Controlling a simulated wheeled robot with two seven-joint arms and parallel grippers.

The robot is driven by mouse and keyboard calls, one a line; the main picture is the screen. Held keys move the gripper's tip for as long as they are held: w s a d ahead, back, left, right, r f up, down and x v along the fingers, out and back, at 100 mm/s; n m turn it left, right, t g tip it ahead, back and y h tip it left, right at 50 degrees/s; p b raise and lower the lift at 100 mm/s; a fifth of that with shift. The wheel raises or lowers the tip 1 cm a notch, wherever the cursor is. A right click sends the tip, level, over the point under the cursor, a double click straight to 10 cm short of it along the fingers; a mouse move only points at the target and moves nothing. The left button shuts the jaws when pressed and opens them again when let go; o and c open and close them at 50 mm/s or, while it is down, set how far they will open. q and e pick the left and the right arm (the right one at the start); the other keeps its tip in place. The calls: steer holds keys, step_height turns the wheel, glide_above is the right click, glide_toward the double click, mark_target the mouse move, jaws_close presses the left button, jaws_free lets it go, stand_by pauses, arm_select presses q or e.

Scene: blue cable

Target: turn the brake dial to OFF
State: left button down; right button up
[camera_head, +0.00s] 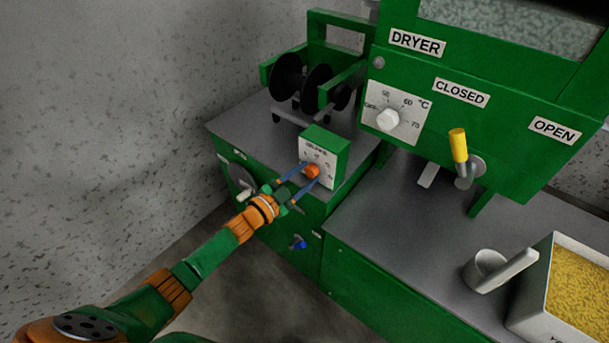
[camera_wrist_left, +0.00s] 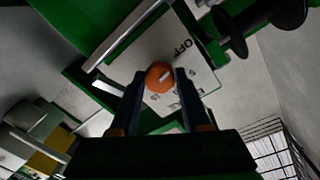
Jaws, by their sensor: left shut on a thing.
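The brake dial is an orange round knob (camera_head: 312,171) on the white face of a small green box (camera_head: 327,152) on the grey-topped cabinet. In the left wrist view the knob (camera_wrist_left: 159,77) has a pale pointer mark, and the word OFF (camera_wrist_left: 183,46) shows on the plate (camera_wrist_left: 200,75) up and right of it. The pointer does not line up with OFF. My left gripper (camera_head: 298,178) has its two fingers on either side of the knob and is shut on it. In the left wrist view the gripper (camera_wrist_left: 158,88) holds the knob between its fingertips. My right gripper is not in view.
Black spools on a green frame (camera_head: 316,85) stand behind the brake box. The green dryer (camera_head: 470,110) with its white temperature dial (camera_head: 388,119) and yellow-handled lever (camera_head: 458,146) stands to the right. A scoop (camera_head: 497,270) and a tray of yellow grains (camera_head: 546,238) are at lower right.

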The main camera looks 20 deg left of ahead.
arm_select(q)
steer(key=shift+c, duration=1.9)
jaws_free()
steer(key=shift+d, duration=0.1)
steer(key=p+v, duration=0.1)
steer(key=v, duration=0.6)
